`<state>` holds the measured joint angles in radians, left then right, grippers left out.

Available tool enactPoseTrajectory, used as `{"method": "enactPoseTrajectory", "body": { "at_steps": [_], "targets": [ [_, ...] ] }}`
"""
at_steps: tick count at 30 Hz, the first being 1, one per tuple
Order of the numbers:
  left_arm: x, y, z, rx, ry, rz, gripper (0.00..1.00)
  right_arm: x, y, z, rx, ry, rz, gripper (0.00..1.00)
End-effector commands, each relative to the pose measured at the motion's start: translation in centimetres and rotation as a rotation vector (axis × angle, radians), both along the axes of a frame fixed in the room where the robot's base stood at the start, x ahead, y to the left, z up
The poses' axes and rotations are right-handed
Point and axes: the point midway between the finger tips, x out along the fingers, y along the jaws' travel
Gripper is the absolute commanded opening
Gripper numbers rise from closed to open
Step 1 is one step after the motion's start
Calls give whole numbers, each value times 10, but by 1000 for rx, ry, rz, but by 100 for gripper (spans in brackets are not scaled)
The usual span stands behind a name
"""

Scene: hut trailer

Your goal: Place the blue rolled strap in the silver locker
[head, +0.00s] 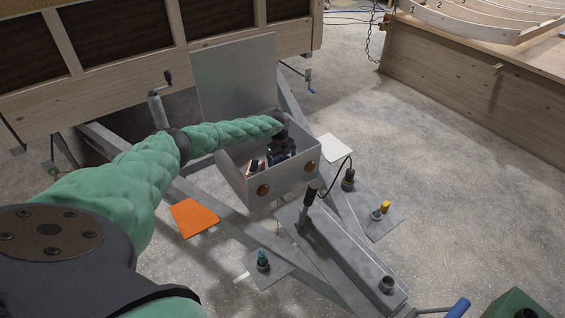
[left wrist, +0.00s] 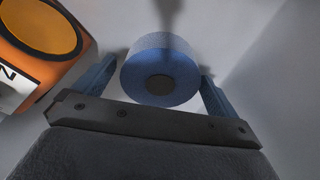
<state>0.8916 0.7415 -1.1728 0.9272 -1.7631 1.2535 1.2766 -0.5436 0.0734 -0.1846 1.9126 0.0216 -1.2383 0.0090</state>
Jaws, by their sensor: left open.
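The silver locker (head: 236,171) is an open metal box with its lid (head: 234,76) raised, mounted on the trailer frame. My left arm reaches in from the left, and my left gripper (head: 283,146) is down inside the locker. In the left wrist view the blue rolled strap (left wrist: 161,57) lies on the locker floor, between the two blue fingers of the left gripper (left wrist: 157,88). The fingers are open, with small gaps seen on both sides of the roll. In the head view the strap is hard to tell from the gripper. My right gripper is not in view.
An orange and white object (left wrist: 38,45) lies in the locker left of the strap. A black lever (head: 309,194) stands in front of the locker. An orange plate (head: 194,217) lies left of it, and a white sheet (head: 335,148) lies right. Concrete floor is clear at right.

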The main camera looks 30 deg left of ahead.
Motion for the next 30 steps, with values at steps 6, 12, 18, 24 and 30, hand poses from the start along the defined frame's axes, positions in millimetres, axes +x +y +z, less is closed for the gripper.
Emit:
{"method": "enactPoseTrajectory", "body": {
  "at_steps": [6,12,18,24,30],
  "targets": [
    [1,4,17,1,-1,1,97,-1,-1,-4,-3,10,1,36],
    [4,8,55,0,-3,-1,97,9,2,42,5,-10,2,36],
    [5,13,90,0,-1,-1,97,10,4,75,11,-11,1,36],
    [7,15,113,-1,-1,0,97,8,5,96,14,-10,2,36],
    [7,16,120,-1,0,0,97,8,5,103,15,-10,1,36]
  ]
}}
